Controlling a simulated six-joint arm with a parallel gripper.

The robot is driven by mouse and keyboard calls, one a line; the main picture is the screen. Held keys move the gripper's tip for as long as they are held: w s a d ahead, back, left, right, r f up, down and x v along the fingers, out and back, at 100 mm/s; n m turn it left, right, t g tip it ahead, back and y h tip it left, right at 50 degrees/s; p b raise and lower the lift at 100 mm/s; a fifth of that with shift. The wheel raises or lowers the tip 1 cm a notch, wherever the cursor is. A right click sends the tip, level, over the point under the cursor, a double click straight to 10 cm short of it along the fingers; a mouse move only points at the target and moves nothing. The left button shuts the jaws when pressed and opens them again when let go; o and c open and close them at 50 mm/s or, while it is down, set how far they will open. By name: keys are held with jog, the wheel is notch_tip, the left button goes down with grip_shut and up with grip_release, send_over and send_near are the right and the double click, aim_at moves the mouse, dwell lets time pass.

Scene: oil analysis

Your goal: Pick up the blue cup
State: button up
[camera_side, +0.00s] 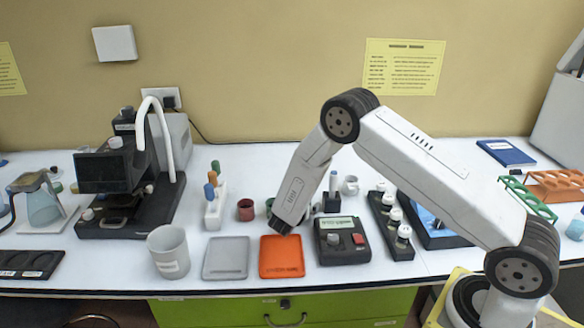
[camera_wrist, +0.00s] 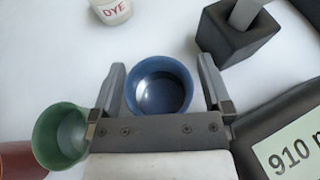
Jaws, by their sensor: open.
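The blue cup (camera_wrist: 160,88) is upright on the white table in the wrist view, and I look down into its open top. My gripper (camera_wrist: 162,66) is open, with one finger on each side of the cup; I cannot tell whether either finger touches it. In the side view my gripper (camera_side: 282,226) points down behind the orange tray, and the arm hides the blue cup there.
A green cup (camera_wrist: 60,136) stands close by the left finger, with a red cup (camera_wrist: 22,160) beyond it. A black block holder (camera_wrist: 236,36) is at upper right, a labelled device (camera_wrist: 292,158) at lower right. A white DYE cup (camera_wrist: 111,10) stands farther off.

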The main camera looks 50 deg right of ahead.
jog(key=c, duration=1.2)
jog(key=shift+c, duration=0.2)
jog(key=shift+r, duration=0.2)
jog(key=shift+r, duration=0.8)
jog(key=s+a+r, duration=0.3)
jog(key=s+r, duration=0.8)
jog(key=s, duration=0.2)
jog(key=shift+s, duration=0.3)
jog(key=shift+a, duration=0.1)
